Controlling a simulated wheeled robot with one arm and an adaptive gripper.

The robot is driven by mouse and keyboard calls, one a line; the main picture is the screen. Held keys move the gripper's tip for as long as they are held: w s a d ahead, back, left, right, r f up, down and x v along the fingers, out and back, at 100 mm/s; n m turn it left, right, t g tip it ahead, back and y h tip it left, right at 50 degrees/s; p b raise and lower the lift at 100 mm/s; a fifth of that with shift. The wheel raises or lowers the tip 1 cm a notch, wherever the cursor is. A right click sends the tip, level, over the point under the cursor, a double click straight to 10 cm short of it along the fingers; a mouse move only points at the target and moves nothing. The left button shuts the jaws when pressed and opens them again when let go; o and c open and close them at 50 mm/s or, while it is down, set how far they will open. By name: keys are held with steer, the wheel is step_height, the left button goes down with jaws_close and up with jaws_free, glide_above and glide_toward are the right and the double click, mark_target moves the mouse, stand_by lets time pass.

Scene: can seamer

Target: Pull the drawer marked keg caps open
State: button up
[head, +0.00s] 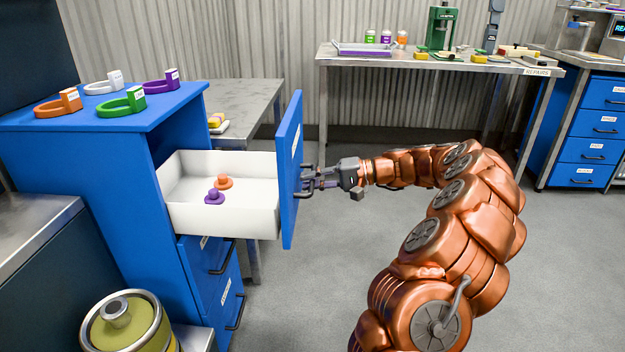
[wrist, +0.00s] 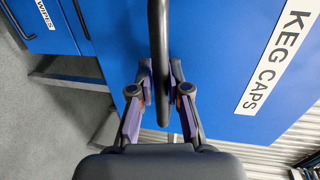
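The drawer marked keg caps (head: 290,200) stands well out of the blue cabinet (head: 165,215), its white inside showing. Inside it lie an orange cap (head: 223,181) and a purple cap (head: 214,197). In the wrist view its blue front carries the KEG CAPS label (wrist: 275,60), right of the dark bar handle (wrist: 161,45). My gripper (head: 310,180) is at the outer face of the drawer front. In the wrist view its fingers (wrist: 160,85) lie close on both sides of the handle, shut on it.
Closed drawers with dark handles (head: 222,258) lie below. Orange, white, green and purple rings (head: 122,104) sit on the cabinet top. A yellow-green canister (head: 120,325) stands at the lower left. A repairs table (head: 440,65) is at the back.

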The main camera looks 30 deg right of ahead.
steer(key=o, duration=0.4)
steer(key=shift+d, duration=0.1)
steer(key=v, duration=1.2)
stand_by(0.4)
